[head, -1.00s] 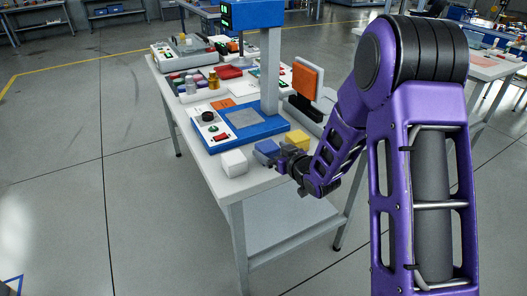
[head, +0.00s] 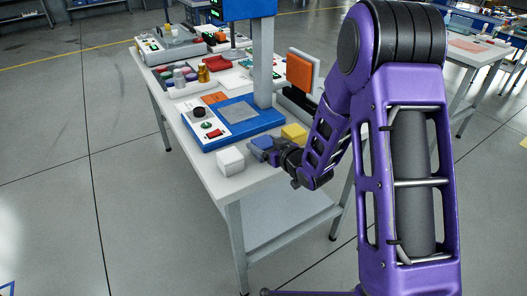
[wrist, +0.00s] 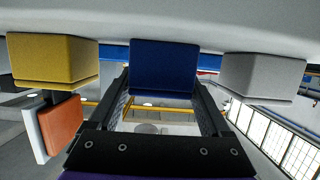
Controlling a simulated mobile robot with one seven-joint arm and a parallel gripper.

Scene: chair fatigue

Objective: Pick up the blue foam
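The blue foam (head: 261,141) is a small block near the front edge of the white workbench (head: 232,192), between a white block (head: 230,161) and a yellow block (head: 294,133). In the wrist view the blue foam (wrist: 163,66) sits in the middle, level with the yellow block (wrist: 52,60) and the white block (wrist: 262,77). My gripper (head: 265,149) is low at the bench's front edge. Its fingers (wrist: 163,88) are spread, one at each side of the foam. I cannot tell whether they touch it. The foam appears to rest on the bench.
A blue test machine (head: 238,122) stands just behind the blocks, with its upright column (head: 263,65). An orange pad on a stand (head: 300,70) is at the bench's right side. Bottles (head: 203,73) and a red tray (head: 217,63) lie farther back.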

